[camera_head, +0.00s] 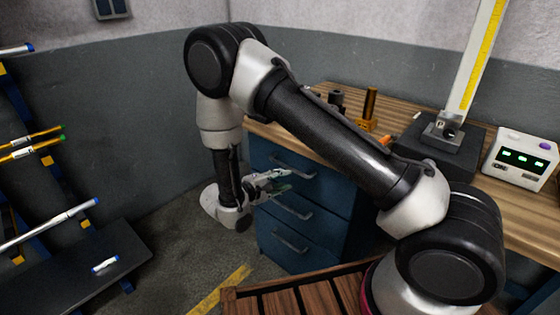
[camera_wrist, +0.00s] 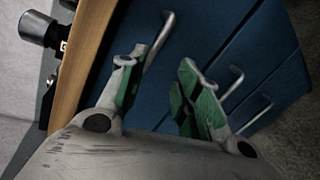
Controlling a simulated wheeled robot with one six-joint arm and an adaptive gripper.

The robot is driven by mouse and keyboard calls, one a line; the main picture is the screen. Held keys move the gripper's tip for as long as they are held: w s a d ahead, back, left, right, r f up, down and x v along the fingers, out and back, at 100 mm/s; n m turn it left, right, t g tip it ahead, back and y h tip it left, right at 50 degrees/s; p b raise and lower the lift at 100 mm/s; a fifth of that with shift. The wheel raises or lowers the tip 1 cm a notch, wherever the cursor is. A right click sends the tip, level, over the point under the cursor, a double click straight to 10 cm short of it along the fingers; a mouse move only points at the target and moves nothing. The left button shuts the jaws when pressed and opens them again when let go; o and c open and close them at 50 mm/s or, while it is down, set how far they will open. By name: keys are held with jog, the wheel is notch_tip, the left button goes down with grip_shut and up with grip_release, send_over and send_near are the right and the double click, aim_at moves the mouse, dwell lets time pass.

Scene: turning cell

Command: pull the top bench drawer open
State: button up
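The bench's blue drawer unit (camera_head: 327,196) has a stack of drawers with bar handles. The top drawer (camera_head: 268,150) appears shut, and its silver handle (camera_head: 292,167) is just above and beside my gripper (camera_head: 283,180). In the wrist view, my gripper (camera_wrist: 160,78) has its green-padded fingers spread apart with nothing held. The top handle (camera_wrist: 160,40) shows beyond and between the fingertips, closer to the left finger. I cannot tell whether a finger touches it. The second handle (camera_wrist: 232,82) is right of the right finger.
The wooden bench top (camera_head: 265,131) overhangs the drawers; its edge also shows in the wrist view (camera_wrist: 83,65). A height gauge base (camera_head: 435,150) and white meter (camera_head: 520,158) stand on it. A slatted wooden pallet (camera_head: 295,298) lies in front. A rack stands left.

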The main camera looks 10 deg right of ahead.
aim_at(288, 168)
jog(key=w+d+m, duration=0.1)
jog(key=w, duration=0.1)
jog(key=w+d, duration=0.2)
jog(key=w+d+m+t, duration=0.1)
jog(key=w, duration=0.1)
jog(key=shift+w+d+f+m, duration=0.3)
jog(key=shift+w, duration=0.05)
dwell(0.3)
grip_shut()
